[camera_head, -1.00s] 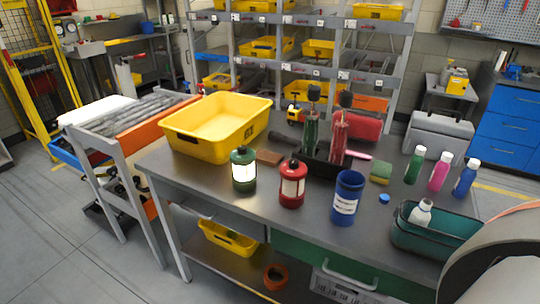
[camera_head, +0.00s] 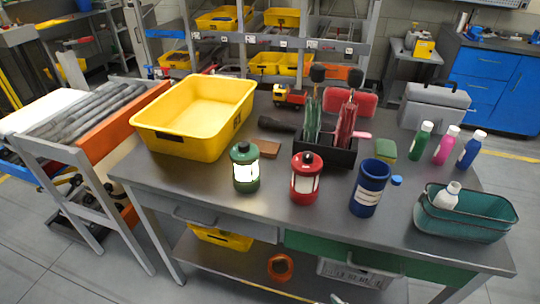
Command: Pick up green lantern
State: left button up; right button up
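The green lantern (camera_head: 245,167) stands upright on the grey table (camera_head: 215,190), near its front edge, left of centre. It has a dark green cap and base and a bright white middle. A red lantern (camera_head: 305,178) of like shape stands to its right, a small gap apart. Neither of my grippers shows in the head view.
A yellow bin (camera_head: 147,136) stands left of the green lantern, with a brown block (camera_head: 269,149) behind it. A blue cup (camera_head: 370,188), a black holder (camera_head: 335,152) and a teal basket (camera_head: 432,217) stand to the right. The table front before the lantern is clear.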

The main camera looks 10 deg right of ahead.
aim_at(245, 174)
jog(key=i+j+z, duration=0.25)
jog(key=j, duration=0.15)
jog(key=j+z, duration=0.3)
jog(key=i+j+z, duration=0.1)
jog(key=j+z, duration=0.15)
jog(key=j, duration=0.25)
jog(key=k+l, duration=0.15)
jog(key=l, duration=0.15)
jog(key=k+l, duration=0.2)
jog(key=l, duration=0.1)
